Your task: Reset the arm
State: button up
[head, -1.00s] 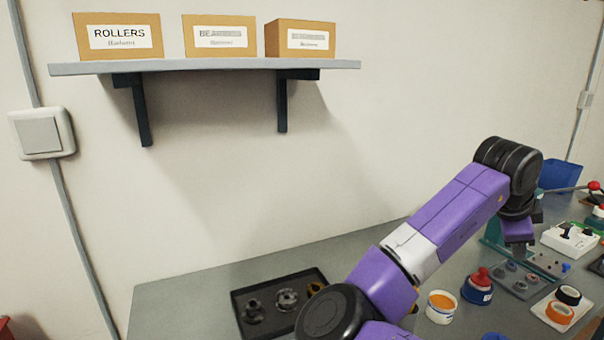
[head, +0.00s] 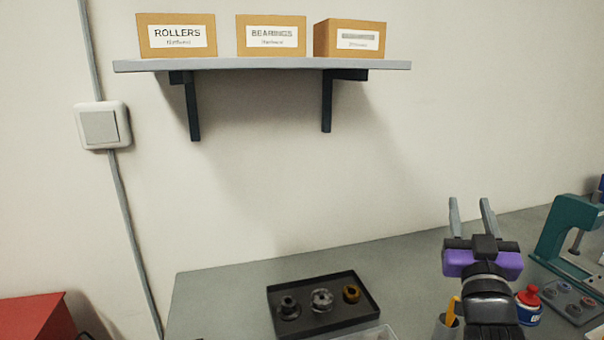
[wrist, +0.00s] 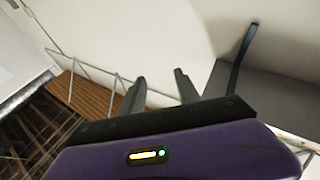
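My gripper (head: 471,218) stands at the lower right of the head view, its two grey fingers pointing up and apart. Nothing is between them. In the wrist view my gripper (wrist: 160,88) also shows two parted, empty fingers in front of the pale wall. My purple and black wrist is below the fingers in the head view; the rest of my arm is mostly out of view.
A black tray (head: 325,325) with several metal parts lies on the grey workbench (head: 215,290). A red-capped container (head: 529,305) and a teal press (head: 562,232) stand right of my arm. A shelf (head: 262,65) with boxes hangs above. A red cabinet (head: 35,318) is at lower left.

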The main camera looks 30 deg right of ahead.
jog(key=s+a+f+n+t+y, duration=0.1)
jog(key=s+a+f+n+y, duration=0.15)
jog(key=a+f+y, duration=0.35)
jog(key=s+a+f+n+t+y, duration=0.2)
jog(key=a+f+n, duration=0.15)
jog(key=a, duration=0.55)
jog(key=s+a+f+n+t+y, duration=0.1)
jog(key=s+a+f+n+y, duration=0.3)
jog(key=a, duration=0.3)
jog(key=s+a+f+m+g+y, duration=0.1)
jog(key=s+a+f+g+y, duration=0.1)
jog(key=s+a+f, duration=0.3)
jog(key=s+a+f+m+g+y, duration=0.1)
jog(key=s+a+f, duration=0.5)
jog(key=s, duration=0.7)
jog(key=shift+s+f+g+y, duration=0.25)
jog(key=shift+f+g+y, duration=0.25)
jog(key=shift+f+g, duration=0.5)
jog(key=shift+r, duration=0.15)
